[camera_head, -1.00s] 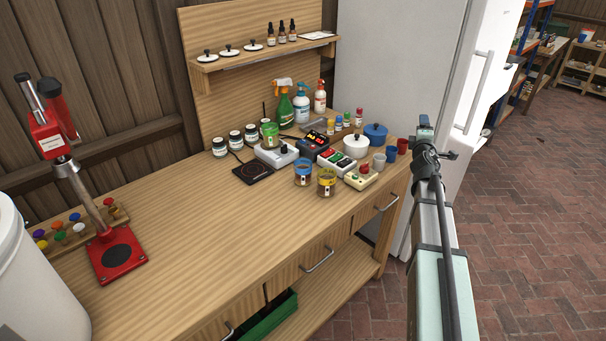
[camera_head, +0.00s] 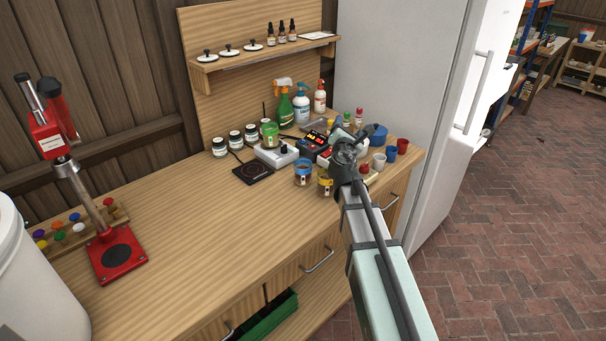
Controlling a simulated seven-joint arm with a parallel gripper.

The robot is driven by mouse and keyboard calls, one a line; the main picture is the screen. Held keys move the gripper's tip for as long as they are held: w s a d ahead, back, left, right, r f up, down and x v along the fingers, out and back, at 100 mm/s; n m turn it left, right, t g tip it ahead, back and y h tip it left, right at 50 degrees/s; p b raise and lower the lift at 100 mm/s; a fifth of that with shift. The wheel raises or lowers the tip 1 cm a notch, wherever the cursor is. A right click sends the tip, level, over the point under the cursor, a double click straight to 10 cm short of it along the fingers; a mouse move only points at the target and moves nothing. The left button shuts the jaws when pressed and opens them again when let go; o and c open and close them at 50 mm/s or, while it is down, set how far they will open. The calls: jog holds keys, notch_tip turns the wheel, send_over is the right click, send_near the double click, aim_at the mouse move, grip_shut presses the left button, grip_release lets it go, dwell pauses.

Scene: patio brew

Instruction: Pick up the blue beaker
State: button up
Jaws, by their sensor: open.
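The blue beaker (camera_head: 391,153) is a small cup standing upright near the right end of the wooden workbench. It stands between a pale grey cup (camera_head: 379,162) and a red cup (camera_head: 402,146). My gripper (camera_head: 348,137) is open, to the left of the blue beaker in the picture and apart from it. It hangs in front of the cluster of items on the bench.
A blue pot (camera_head: 377,134) stands just behind the cups. Jars with blue (camera_head: 303,174) and yellow (camera_head: 325,184) lids stand left of my arm. Spray bottles (camera_head: 301,105) stand at the back. The bench's front left (camera_head: 190,245) is clear.

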aim_at(301, 174)
jog(key=s+a+f+n+h, duration=0.1)
jog(key=s+a+f+n, duration=0.2)
jog(key=s+a, duration=0.4)
jog(key=s+a+f+n, duration=0.3)
jog(key=s+a, duration=0.1)
jog(key=a, duration=0.5)
jog(key=shift+g, duration=0.3)
notch_tip(301, 174, down, 7)
jog(key=shift+w+d+f, duration=0.1)
jog(key=shift+w+f, duration=0.05)
jog(key=shift+f, duration=0.1)
jog(key=shift+x, duration=3.65)
jog(key=shift+r, duration=0.1)
jog(key=shift+c, duration=0.3)
jog(key=c, duration=0.8)
jog(key=shift+r, duration=0.2)
